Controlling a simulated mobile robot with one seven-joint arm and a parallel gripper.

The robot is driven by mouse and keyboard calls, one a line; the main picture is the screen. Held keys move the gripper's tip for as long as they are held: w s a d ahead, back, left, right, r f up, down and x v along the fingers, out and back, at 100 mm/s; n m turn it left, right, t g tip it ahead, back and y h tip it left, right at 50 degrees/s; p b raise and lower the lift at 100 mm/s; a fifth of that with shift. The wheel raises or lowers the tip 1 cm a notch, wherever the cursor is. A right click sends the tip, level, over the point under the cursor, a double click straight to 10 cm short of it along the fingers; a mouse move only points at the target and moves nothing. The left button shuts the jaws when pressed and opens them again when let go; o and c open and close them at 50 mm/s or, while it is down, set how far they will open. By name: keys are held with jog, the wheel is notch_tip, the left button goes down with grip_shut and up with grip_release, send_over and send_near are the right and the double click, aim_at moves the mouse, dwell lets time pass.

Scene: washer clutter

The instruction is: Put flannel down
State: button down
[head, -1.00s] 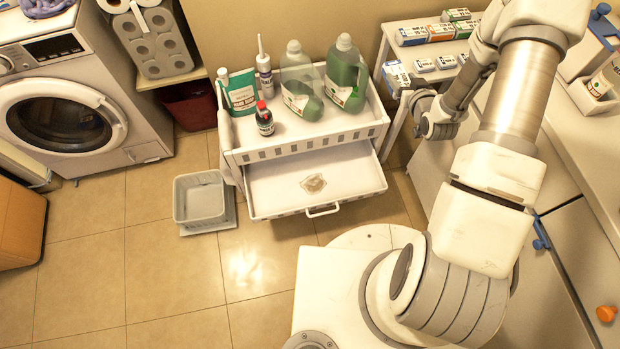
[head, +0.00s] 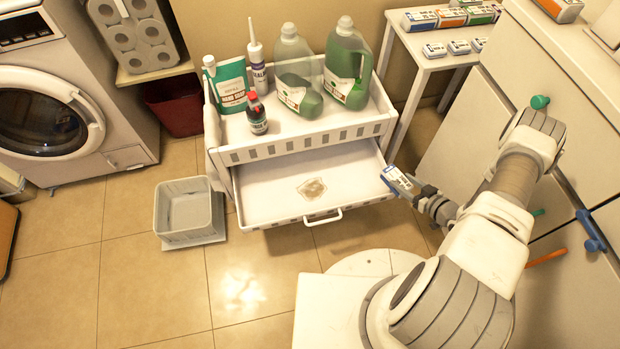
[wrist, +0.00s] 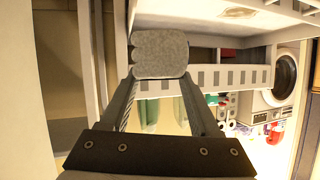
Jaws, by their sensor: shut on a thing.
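My gripper (head: 420,193) is shut on a small flat packet with a blue and white label, which I take to be the flannel (head: 400,182). In the wrist view the flannel (wrist: 160,52) is a grey, rounded block between the fingertips (wrist: 160,76). It is held in the air close to the right front corner of the cart's pulled-out white drawer (head: 270,196). I cannot tell whether it touches the drawer. A flat brownish patch (head: 312,188) lies on the drawer floor; I cannot tell if it is a cloth or a stain.
The cart's top tray (head: 300,148) carries several bottles and a green pouch (head: 228,85). A grey bin (head: 188,208) stands on the floor to its left. A white side table (head: 440,62) with several small packets stands behind right. Most of the drawer floor is bare.

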jog(key=shift+s+r+y, duration=0.1)
jog(key=shift+s+y, duration=0.05)
jog(key=shift+y, duration=0.15)
jog(key=b, duration=0.4)
send_over(364, 188)
notch_tip(364, 188, down, 7)
jog(key=shift+f, duration=0.1)
jog(key=shift+d+f+b, duration=0.1)
jog(key=shift+f+b, duration=0.95)
jog(key=shift+f, duration=0.8)
jog(key=shift+f, duration=0.1)
jog(key=shift+c, duration=0.6)
grip_release()
